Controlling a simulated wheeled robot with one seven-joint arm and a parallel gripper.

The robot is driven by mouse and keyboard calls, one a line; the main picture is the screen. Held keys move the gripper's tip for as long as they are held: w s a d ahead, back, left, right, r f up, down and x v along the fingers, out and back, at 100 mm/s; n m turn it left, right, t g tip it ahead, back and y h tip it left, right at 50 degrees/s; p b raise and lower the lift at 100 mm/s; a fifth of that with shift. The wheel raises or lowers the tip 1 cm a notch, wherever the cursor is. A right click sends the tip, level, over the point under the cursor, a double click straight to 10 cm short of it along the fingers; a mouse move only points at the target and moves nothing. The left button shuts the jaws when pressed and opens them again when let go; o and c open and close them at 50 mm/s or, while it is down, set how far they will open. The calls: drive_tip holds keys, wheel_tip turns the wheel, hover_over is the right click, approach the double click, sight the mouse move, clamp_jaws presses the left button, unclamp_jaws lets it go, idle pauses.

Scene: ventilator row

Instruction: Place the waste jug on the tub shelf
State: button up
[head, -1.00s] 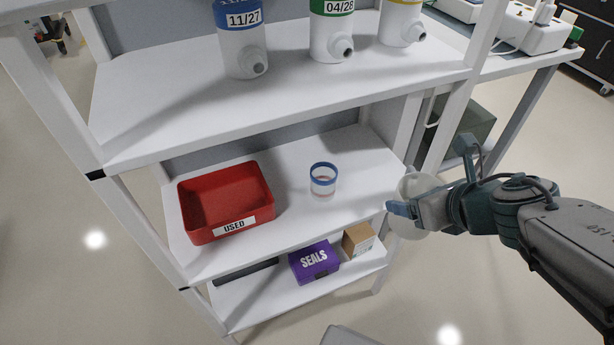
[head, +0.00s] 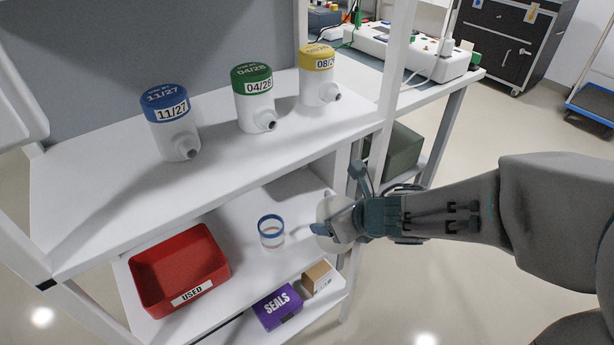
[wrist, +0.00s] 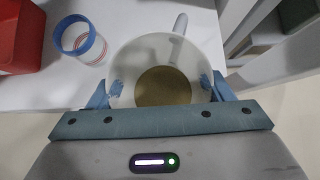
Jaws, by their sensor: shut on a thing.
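The waste jug (wrist: 163,85) is a translucent round vessel with a handle at its far side and yellowish-brown contents in the bottom. My gripper (head: 328,228) is shut on it, with a blue finger on each side in the wrist view (wrist: 160,92). In the head view the jug (head: 327,212) is largely hidden by my gripper. It is at the right end of the tub shelf (head: 225,228), the middle white shelf with the red tub (head: 218,284) marked USED. I cannot tell whether the jug touches the shelf.
A clear cup with a blue rim (head: 271,232) stands between tub and jug. The upper shelf holds canisters with blue (head: 177,130), green (head: 255,100) and yellow (head: 319,75) lids. A purple SEALS box (head: 277,307) and a cardboard box (head: 317,278) sit below. A shelf post (head: 381,130) rises near my gripper.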

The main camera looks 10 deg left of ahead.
drive_tip(key=w+a, duration=0.2)
drive_tip(key=a, duration=0.1)
drive_tip(key=w+a, duration=0.3)
drive_tip(key=shift+w+a, duration=1.15)
drive_tip(key=shift+a, duration=0.2)
drive_tip(key=shift+f, duration=0.65)
drive_tip(key=shift+f+b, duration=0.2)
drive_tip(key=shift+b, duration=0.25)
drive_tip(key=shift+f, duration=0.1)
drive_tip(key=o, duration=1.1)
